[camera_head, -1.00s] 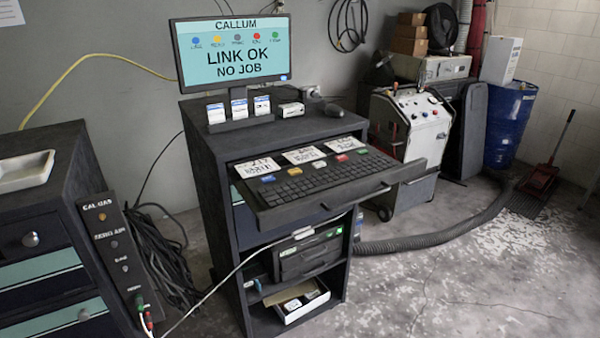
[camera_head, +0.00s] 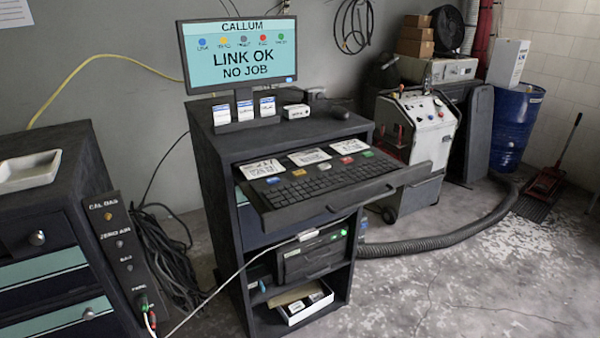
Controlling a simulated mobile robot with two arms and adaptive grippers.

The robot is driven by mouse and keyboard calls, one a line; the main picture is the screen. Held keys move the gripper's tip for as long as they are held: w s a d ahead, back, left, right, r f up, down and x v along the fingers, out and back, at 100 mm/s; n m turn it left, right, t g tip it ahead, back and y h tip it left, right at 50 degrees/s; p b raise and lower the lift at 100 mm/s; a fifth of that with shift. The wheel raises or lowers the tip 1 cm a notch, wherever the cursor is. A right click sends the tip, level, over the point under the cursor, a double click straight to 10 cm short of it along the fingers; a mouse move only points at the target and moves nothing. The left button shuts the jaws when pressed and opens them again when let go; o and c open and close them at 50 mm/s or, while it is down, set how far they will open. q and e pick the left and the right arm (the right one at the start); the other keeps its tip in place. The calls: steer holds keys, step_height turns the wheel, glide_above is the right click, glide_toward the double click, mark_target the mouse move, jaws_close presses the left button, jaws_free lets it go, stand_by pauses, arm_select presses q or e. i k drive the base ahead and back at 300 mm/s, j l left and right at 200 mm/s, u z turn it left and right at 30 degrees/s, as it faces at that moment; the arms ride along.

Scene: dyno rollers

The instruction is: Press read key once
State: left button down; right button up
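A black keyboard (camera_head: 325,182) lies on the pulled-out drawer (camera_head: 335,206) of a dark cabinet. Along its back edge are several coloured keys: a blue key (camera_head: 273,181), a yellow key (camera_head: 299,172), a grey key (camera_head: 324,166), a red key (camera_head: 347,160) and a green key (camera_head: 367,154). Their labels are too small to read. The monitor (camera_head: 240,62) shows "CALLUM", a row of coloured dots, "LINK OK" and "NO JOB". Neither of my grippers is in view.
White cards (camera_head: 262,168) lie behind the keys. A bench with a pale tray (camera_head: 28,172) and a black panel (camera_head: 125,255) stand at the left. A wheeled machine (camera_head: 425,125), grey hose (camera_head: 450,240) and blue barrel (camera_head: 518,120) are at the right. Floor in front is clear at lower right.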

mark_target(300, 172)
steer(key=i+l, duration=0.1)
steer(key=l, duration=0.3)
steer(key=i+l, duration=0.1)
steer(key=l, duration=0.3)
steer(key=i+l, duration=0.1)
steer(key=l, duration=0.35)
steer(key=i+l+u, duration=0.1)
steer(key=l, duration=0.3)
